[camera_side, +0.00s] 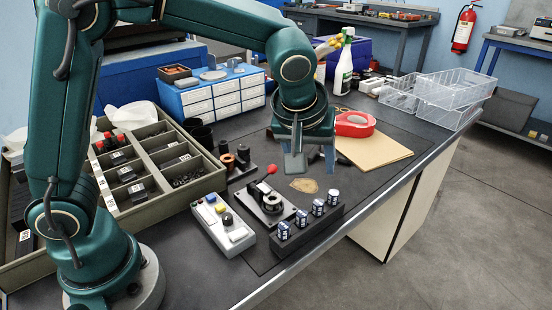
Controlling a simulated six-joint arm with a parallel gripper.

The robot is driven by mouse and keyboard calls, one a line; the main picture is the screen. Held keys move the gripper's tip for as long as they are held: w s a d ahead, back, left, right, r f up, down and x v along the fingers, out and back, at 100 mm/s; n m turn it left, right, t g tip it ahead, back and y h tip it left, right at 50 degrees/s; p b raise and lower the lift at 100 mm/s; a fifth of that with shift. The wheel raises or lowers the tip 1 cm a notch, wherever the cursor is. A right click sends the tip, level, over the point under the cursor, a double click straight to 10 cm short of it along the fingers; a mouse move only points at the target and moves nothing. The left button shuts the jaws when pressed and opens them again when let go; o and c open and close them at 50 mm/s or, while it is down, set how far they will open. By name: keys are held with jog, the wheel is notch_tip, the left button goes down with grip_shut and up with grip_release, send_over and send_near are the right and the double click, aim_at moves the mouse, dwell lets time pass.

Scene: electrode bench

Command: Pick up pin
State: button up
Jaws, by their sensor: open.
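My gripper (312,165) hangs above the dark bench mat, in front of the red tape dispenser. Its two grey fingers point down, spread apart, and I see nothing held between them. A black block (297,242) at the bench's front edge holds several short upright cylinders (301,218) with silvery tops and blue-and-white labels. The gripper is above and behind this block, clear of it. I cannot tell which thing is the pin; no separate pin is plain to see. A black fixture (268,207) with a red ball knob (272,169) stands left of the block.
A grey control box (223,226) with buttons sits beside the fixture. A divided tray (137,214) fills the left. The red tape dispenser (354,124) and a tan board (372,152) lie behind the gripper. A tan patch (303,185) lies on the mat.

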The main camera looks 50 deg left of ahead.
jog(key=m+g, duration=0.1)
send_over(318, 205)
jog(key=s, duration=0.2)
jog(key=f, duration=0.2)
jog(key=d+f, duration=0.1)
jog(key=f, duration=0.1)
jog(key=shift+w+f, duration=0.15)
jog(key=shift+f, duration=0.45)
jog(key=shift+x, duration=2.15)
grip_shut()
